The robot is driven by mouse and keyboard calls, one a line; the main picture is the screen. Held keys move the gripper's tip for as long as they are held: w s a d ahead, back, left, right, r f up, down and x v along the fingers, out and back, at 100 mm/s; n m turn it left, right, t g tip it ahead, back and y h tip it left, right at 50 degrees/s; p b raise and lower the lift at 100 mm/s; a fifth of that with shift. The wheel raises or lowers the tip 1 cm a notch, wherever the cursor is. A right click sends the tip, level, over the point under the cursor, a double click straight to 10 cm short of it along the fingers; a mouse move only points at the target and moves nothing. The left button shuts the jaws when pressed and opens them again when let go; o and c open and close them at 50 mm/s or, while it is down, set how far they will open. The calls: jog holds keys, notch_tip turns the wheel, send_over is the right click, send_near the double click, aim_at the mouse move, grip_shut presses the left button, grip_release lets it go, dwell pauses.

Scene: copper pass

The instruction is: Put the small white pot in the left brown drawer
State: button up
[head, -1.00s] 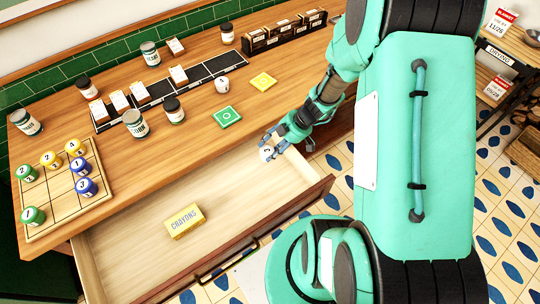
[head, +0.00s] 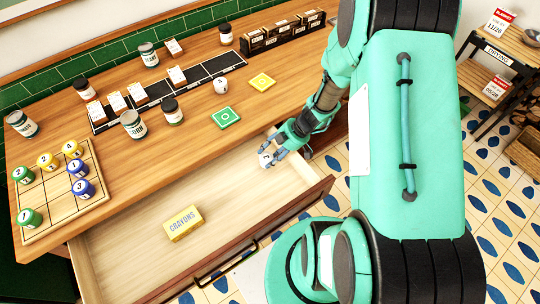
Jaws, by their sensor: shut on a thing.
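My gripper (head: 269,158) is shut on a small white pot (head: 265,161) with a dark mark on it. The gripper's fingers hide part of the pot. They are over the back right part of an open brown drawer (head: 225,185), near the counter's front edge. I cannot tell whether the pot touches the drawer floor. A yellow crayons box (head: 184,223) lies in the front middle of the drawer. The rest of the drawer floor that I see is bare.

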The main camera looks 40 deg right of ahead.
jog(key=shift+f+b, duration=0.6)
jog(key=shift+b, duration=0.5)
jog(key=o, duration=1)
jog(key=shift+r+p, duration=0.2)
jog(key=shift+p, duration=0.15)
jog(key=shift+r+p, duration=0.55)
jog(key=shift+p, duration=0.25)
jog(key=p+v, duration=0.2)
jog(key=v, duration=0.9)
jog(key=shift+s+d+r, duration=0.15)
jog(key=shift+d+r, duration=0.15)
jog(key=shift+r, duration=0.1)
